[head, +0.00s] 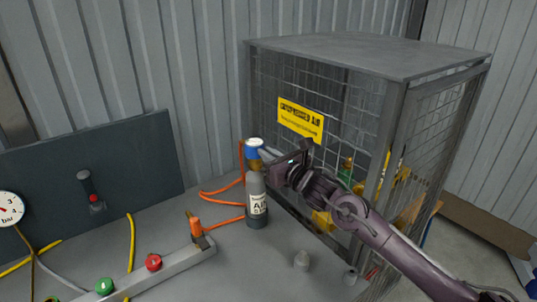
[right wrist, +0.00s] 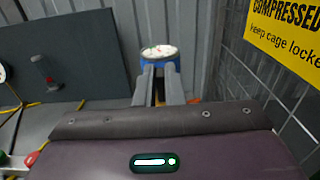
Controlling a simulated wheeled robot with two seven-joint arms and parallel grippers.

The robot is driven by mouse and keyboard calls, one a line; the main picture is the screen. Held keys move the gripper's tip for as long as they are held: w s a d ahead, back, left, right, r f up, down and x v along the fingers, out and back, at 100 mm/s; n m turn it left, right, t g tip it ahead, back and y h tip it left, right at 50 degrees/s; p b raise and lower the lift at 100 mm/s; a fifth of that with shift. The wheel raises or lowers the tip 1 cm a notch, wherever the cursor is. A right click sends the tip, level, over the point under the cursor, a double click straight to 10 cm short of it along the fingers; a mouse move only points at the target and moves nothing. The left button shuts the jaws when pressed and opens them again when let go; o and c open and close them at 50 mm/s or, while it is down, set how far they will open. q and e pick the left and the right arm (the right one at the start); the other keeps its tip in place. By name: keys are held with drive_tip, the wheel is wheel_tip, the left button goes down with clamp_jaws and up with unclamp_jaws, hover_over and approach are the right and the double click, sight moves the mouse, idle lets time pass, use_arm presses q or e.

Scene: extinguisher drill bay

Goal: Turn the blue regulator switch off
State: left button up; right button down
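The blue regulator switch (head: 254,143) sits on top of a grey air cylinder (head: 257,203) that stands upright on the bench. In the right wrist view the switch (right wrist: 160,54) is blue with a white top bearing small red and green marks. My right gripper (head: 264,154) reaches in from the right, with its fingertips at the right side of the switch. In the right wrist view the two fingers (right wrist: 159,72) have a narrow gap between them, with blue at their tips. I cannot tell if they grip the switch. My left gripper is not in view.
A mesh cage (head: 330,120) with a yellow sign (head: 301,119) stands close on the right. Orange hoses (head: 222,196) lie left of the cylinder. A grey manifold (head: 180,262) with red and green knobs is front left. A dark panel (head: 130,160) stands behind.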

drive_tip(key=shift+m, duration=0.3)
drive_tip(key=m+b, duration=0.1)
drive_tip(key=m, duration=0.4)
drive_tip(key=f+m+b, duration=0.1)
drive_tip(key=m, duration=0.5)
drive_tip(key=w+d+m+b, duration=0.1)
drive_tip(key=m, duration=0.5)
drive_tip(key=shift+d+f, duration=0.1)
drive_tip(key=shift+f, duration=0.1)
drive_tip(key=shift+s+m, duration=0.1)
drive_tip(key=shift+m, duration=0.2)
idle(0.4)
drive_tip(key=c, duration=1.5)
unclamp_jaws()
